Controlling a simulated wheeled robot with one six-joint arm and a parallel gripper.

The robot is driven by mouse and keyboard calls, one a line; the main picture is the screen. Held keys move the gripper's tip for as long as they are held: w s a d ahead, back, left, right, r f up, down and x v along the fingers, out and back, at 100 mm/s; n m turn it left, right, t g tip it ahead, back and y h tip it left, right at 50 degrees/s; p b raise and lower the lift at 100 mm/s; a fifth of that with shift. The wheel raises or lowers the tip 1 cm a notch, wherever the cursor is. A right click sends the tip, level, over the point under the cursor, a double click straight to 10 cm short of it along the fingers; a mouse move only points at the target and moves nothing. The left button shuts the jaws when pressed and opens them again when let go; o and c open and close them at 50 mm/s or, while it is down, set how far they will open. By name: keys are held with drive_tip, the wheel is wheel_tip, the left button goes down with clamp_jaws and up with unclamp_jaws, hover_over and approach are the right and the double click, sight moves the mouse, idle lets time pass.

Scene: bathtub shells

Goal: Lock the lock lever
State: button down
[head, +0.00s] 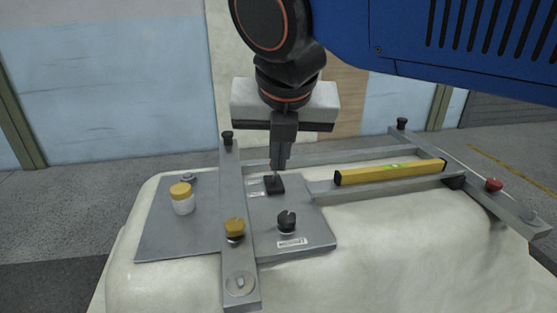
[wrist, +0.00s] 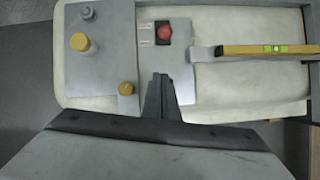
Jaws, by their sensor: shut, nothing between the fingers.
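A grey plate (head: 165,232) lies on the white shell and carries several fittings; none is clearly marked as the lock lever. A small black block (head: 274,184) stands on it; in the wrist view it is a dark square (wrist: 164,43) with a red round top and small labels to its left. A black knob (head: 287,221) stands nearer, by a white label too small to read; in the wrist view my fingers seem to hide it. My gripper (head: 277,167) is shut and empty, pointing down just above the black block in the head view; in the wrist view its fingertips (wrist: 160,76) are nearer than that block.
A yellow-capped white jar (head: 182,199) and a yellow knob (head: 235,228) are on the left. A grey bar (head: 240,270) crosses the plate. A yellow spirit level (head: 390,172) lies on the frame at right, with a red knob (head: 494,185) beyond it.

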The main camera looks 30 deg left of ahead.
drive_tip(key=x, duration=0.8)
drive_tip(key=shift+w+f, duration=0.15)
drive_tip(key=shift+f, duration=0.2)
drive_tip(key=w, duration=0.1)
drive_tip(key=w+a, duration=0.2)
drive_tip(key=shift+w+a+r, duration=0.1)
drive_tip(key=shift+w+r, duration=0.15)
drive_tip(key=shift+r, duration=0.05)
drive_tip(key=shift+w+r, duration=0.1)
drive_tip(key=shift+r, duration=0.05)
drive_tip(key=w+a+r, duration=0.2)
drive_tip(key=w+a, duration=0.5)
drive_tip(key=w, duration=0.1)
drive_tip(key=shift+w, duration=0.15)
idle(0.6)
